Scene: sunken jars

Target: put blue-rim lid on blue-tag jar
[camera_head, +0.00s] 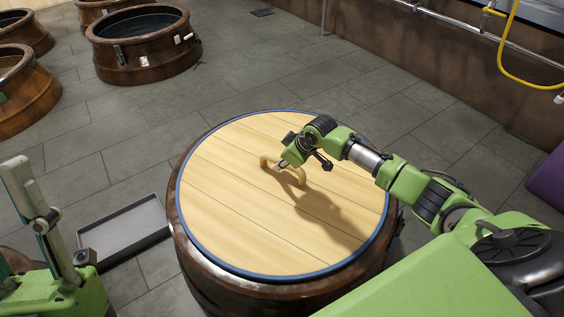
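The blue-rim lid (225,205), a round pale plank disc with a blue edge and a wooden loop handle (268,161), lies over the mouth of a large brown jar (215,287) in front of me. No tag shows on this jar's visible side. My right gripper (300,157) is at the lid's handle, reaching in from the right. The gripper and its shadow partly hide the handle, so I cannot tell whether the fingers are closed on it. My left gripper is not in view; only part of my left arm shows at the lower left.
An open brown jar (152,72) with small pale and dark marks stands at the back left. More brown jars (32,100) stand at the left edge. A grey shallow tray (128,233) lies on the tiled floor left of the lidded jar. The floor between is clear.

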